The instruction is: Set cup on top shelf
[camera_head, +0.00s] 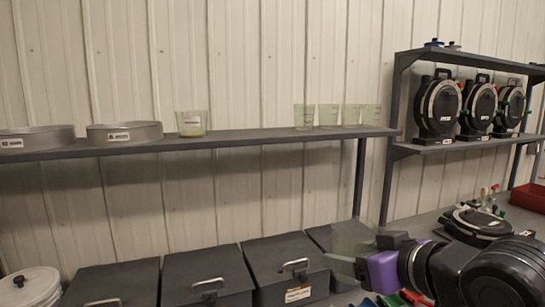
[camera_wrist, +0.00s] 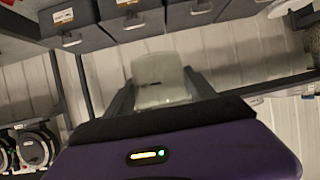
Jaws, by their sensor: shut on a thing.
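My gripper (camera_head: 362,258) is at the lower right in the head view, its purple body to the right of the fingers. It is shut on a translucent, pale cup (camera_head: 350,237), held below the level of the shelf. In the wrist view the cup (camera_wrist: 160,78) sits between the two dark fingers of my gripper (camera_wrist: 163,95). The long grey top shelf (camera_head: 250,138) runs along the wall. It bears a clear cup with pale yellowish contents (camera_head: 191,124) and several clear cups (camera_head: 328,116) toward its right end.
Two round metal pans (camera_head: 125,133) stand on the shelf's left part. Bare shelf lies between the yellowish cup and the cup group. Lidded grey boxes (camera_head: 208,275) stand below. A rack (camera_head: 430,148) with several black round devices is at right, beside a red bin (camera_head: 528,197).

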